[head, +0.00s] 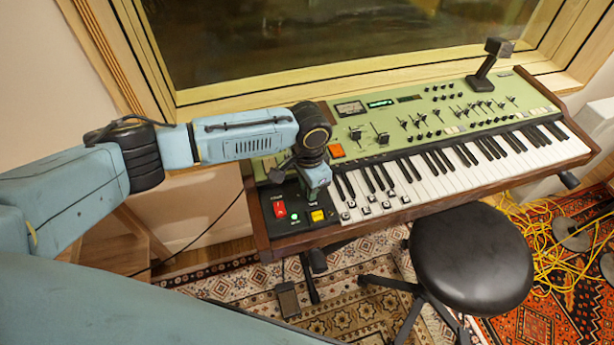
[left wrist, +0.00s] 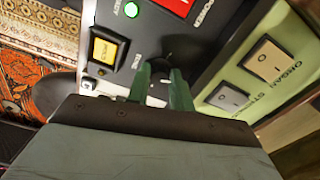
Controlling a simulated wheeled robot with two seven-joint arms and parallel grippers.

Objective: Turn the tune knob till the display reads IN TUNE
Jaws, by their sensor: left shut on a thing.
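The tune knob (left wrist: 157,90) is a small dark knob on the black panel, seen in the left wrist view between my green fingertips, which partly hide it. My left gripper (left wrist: 165,88) is shut on it. In the head view my left gripper (head: 308,196) reaches down over the keyboard's left end panel and hides the knob. A small display with lit green characters (head: 380,103) sits on the green top panel; its text is too small to read. My right gripper is not in view.
Beside the knob are a yellow button (head: 317,215), a green light (head: 295,217) and a red switch (head: 280,209). Rocker switches (left wrist: 228,97) lie close to the right in the left wrist view. A black stool (head: 470,258) stands before the keys.

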